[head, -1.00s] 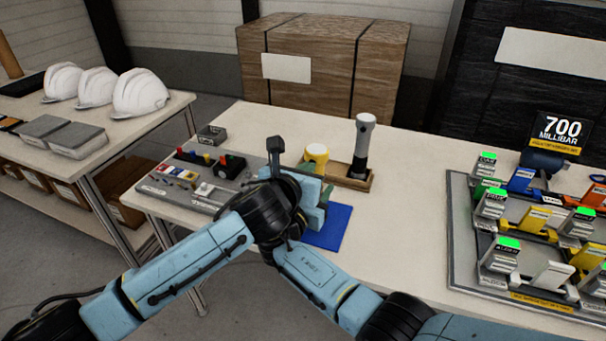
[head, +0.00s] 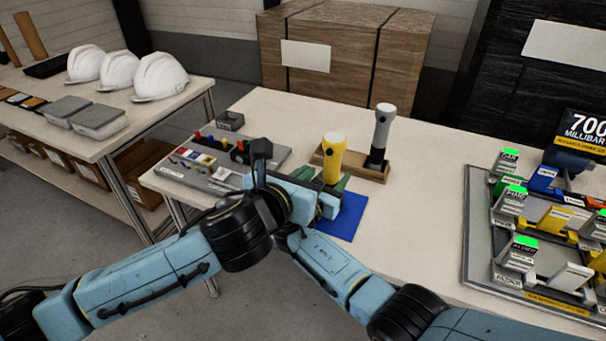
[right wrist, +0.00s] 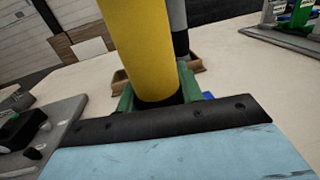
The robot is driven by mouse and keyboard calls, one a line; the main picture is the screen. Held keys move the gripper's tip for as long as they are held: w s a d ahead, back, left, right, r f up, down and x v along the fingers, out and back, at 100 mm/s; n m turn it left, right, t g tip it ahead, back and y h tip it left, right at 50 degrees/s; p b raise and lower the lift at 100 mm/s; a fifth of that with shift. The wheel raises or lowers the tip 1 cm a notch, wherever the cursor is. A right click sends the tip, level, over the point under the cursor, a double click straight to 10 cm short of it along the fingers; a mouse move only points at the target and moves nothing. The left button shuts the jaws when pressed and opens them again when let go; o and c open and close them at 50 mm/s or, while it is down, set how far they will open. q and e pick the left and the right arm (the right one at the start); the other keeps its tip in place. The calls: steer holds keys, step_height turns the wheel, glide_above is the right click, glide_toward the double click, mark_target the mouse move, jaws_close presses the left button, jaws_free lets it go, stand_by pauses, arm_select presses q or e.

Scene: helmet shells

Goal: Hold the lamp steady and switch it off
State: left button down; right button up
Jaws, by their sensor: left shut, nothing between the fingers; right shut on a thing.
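A yellow lamp (head: 334,155), a thick upright cylinder, stands near the back of the blue mat; its base is hidden behind my gripper. My right gripper (head: 328,184) has its green fingers around the lamp's lower part, shut on it. The right wrist view shows the yellow body (right wrist: 145,50) rising between the green fingers (right wrist: 155,98). The lamp's top is outside that view, and I cannot make out a switch. My left arm comes in from the left and crosses near the right wrist; I cannot make out its gripper's fingers.
A grey torch (head: 384,125) stands in a wooden holder (head: 372,172) just behind the lamp. A grey panel (head: 195,172) with coloured knobs lies left, the blue mat (head: 348,222) in front. A rack (head: 480,215) of labelled parts is at right. Table between is clear.

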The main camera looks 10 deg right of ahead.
steer(key=shift+s+f, duration=0.1)
steer(key=shift+f, duration=0.15)
steer(key=o, duration=1.2)
steer(key=shift+r, duration=0.15)
steer(key=v, duration=1.1)
steer(key=shift+s+a, duration=0.2)
steer(key=shift+p+v, duration=0.9)
steer(key=shift+v, duration=2.85)
steer(key=shift+r, duration=0.1)
